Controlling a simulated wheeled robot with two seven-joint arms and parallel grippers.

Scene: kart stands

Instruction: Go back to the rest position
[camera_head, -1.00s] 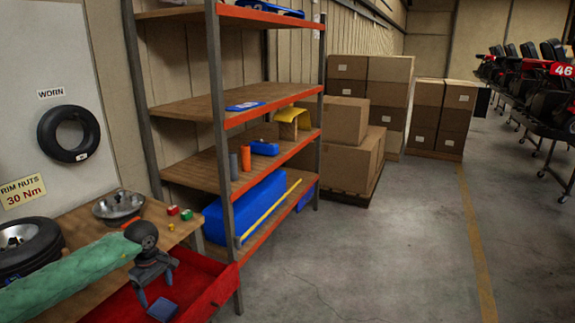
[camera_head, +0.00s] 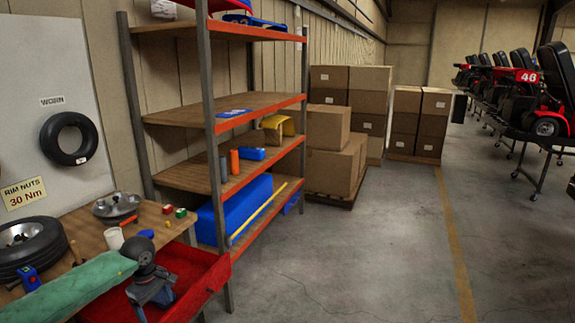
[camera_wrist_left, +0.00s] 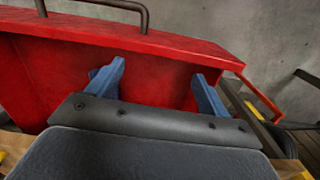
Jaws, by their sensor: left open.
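My left gripper (camera_head: 152,304) comes in from the lower left of the head view on my green-sleeved arm. It is over the red drawer (camera_head: 207,272) that stands out at the front of the wooden workbench (camera_head: 150,215). In the left wrist view its two blue fingers (camera_wrist_left: 157,76) are spread apart with nothing between them. The red drawer fills much of that view (camera_wrist_left: 60,75) behind the fingers, with a dark handle bar at the top left. My right gripper is in neither current view.
A wheel (camera_head: 28,245), a metal dish (camera_head: 116,205), a white cup (camera_head: 114,238) and small coloured items are on the bench. A tall orange-edged shelf rack (camera_head: 222,190) stands beside it. Cardboard boxes (camera_head: 328,126) and karts (camera_head: 520,85) stand farther back.

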